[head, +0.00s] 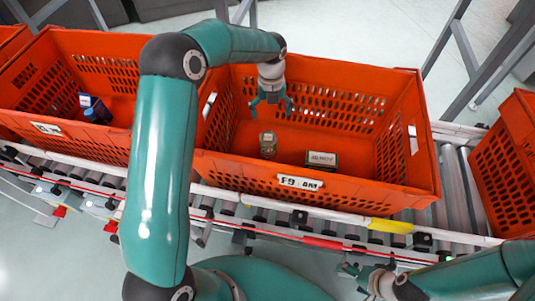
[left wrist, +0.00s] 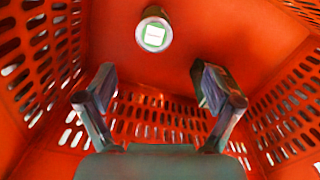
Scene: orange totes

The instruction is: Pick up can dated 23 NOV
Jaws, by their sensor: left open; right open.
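My left gripper (head: 271,103) is open and empty inside the middle orange tote, pointing down. An upright can (head: 268,145) stands on the tote floor just below it in the head view. In the left wrist view the can's round top (left wrist: 154,35) carries a pale square label, beyond the open fingers (left wrist: 152,85) and apart from them. A dark item (head: 322,160) with a white label lies to the right of the can; the label seems to end in NOV, its number too small to read. My right gripper (head: 368,281) is open and empty outside the totes.
The middle orange tote (head: 230,172) has a front tag and stands on a roller conveyor (head: 455,185). A left tote (head: 85,145) holds a dark blue item (head: 94,108). Another orange tote (head: 508,150) stands at right. The tote's high walls surround my left gripper.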

